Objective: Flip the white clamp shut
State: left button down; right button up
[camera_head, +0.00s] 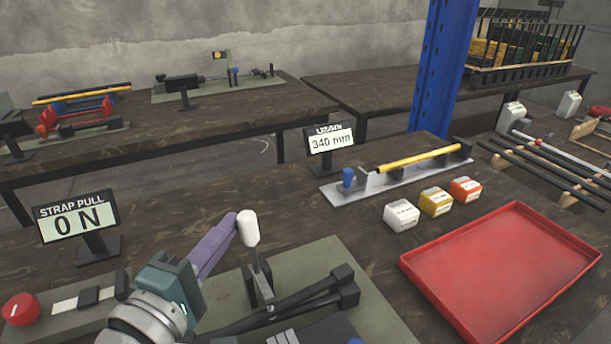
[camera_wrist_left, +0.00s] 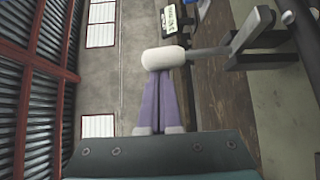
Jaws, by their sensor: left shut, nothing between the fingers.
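The white clamp handle (camera_head: 248,229) tops a metal lever that stands nearly upright, leaning slightly left, from a dark bracket on a grey-green mat (camera_head: 383,312). My left gripper (camera_head: 229,222) comes in from the lower left, its purple fingers shut and empty. The fingertips are right beside the handle's left side. In the left wrist view, the handle (camera_wrist_left: 165,57) lies across the tips of the closed fingers (camera_wrist_left: 160,78), touching or very close. My right gripper does not show.
Dark bars and blocks (camera_head: 318,292) lie on the mat right of the lever. A STRAP PULL display (camera_head: 77,219) reading 0 N stands left. A red tray (camera_head: 500,270) and several small boxes (camera_head: 435,201) are to the right. A blue post (camera_head: 440,70) rises behind.

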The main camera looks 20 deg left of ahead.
pick_arm(q)
jog(key=shift+s+d+m+t+b, duration=0.4)
jog(key=shift+d+m+b, duration=0.1)
jog(key=shift+b, duration=0.1)
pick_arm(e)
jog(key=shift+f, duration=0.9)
